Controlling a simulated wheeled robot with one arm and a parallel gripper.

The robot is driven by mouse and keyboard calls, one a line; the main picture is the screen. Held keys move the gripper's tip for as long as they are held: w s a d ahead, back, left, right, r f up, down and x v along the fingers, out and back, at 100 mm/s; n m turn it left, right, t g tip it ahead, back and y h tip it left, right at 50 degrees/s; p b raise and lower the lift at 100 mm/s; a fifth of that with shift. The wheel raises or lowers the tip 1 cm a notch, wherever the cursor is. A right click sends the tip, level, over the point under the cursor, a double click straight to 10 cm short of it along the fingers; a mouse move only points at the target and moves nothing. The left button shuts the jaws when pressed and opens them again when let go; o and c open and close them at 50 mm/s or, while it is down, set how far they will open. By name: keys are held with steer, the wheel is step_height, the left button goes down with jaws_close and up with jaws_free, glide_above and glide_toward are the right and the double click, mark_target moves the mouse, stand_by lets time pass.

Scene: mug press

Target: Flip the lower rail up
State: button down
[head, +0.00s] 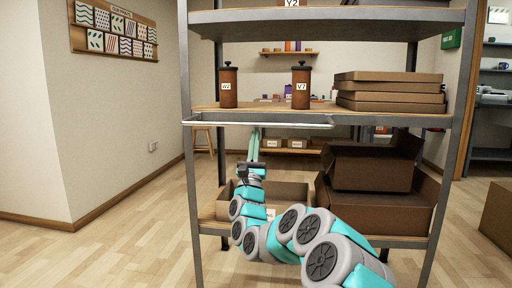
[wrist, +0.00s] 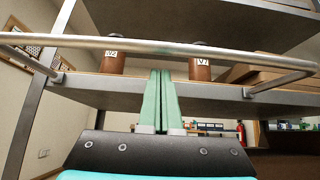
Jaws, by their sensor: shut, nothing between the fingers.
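The lower rail (head: 258,124) is a pale metal bar along the front of the middle shelf (head: 275,107). In the wrist view, the rail (wrist: 190,49) crosses the top of the picture. Its end arms run back to the shelf edge, so it stands out in front of the shelf. My gripper (head: 257,131) is below the rail with its teal fingers pointing up. In the wrist view, the shut, empty fingers (wrist: 160,73) end just under the bar in the picture. I cannot tell whether they touch the rail.
Two brown canisters, W2 (head: 228,88) and V7 (head: 301,87), stand on the middle shelf. Flat boxes (head: 390,92) are stacked to their right. Open cardboard boxes (head: 372,168) sit on the bottom shelf. A metal post (head: 190,160) bounds the left side. The floor at left is clear.

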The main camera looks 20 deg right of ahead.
steer(key=shift+s+a+r, duration=0.15)
steer(key=shift+s+r, duration=0.1)
steer(key=shift+r, duration=0.15)
steer(key=shift+r, duration=0.15)
steer(key=shift+s+r+g, duration=0.1)
steer(key=shift+r+g, duration=0.2)
steer(key=shift+r, duration=0.1)
steer(key=shift+a+r+y+p, duration=0.1)
steer(key=shift+r+y+p, duration=0.05)
steer(key=shift+y+p, duration=0.2)
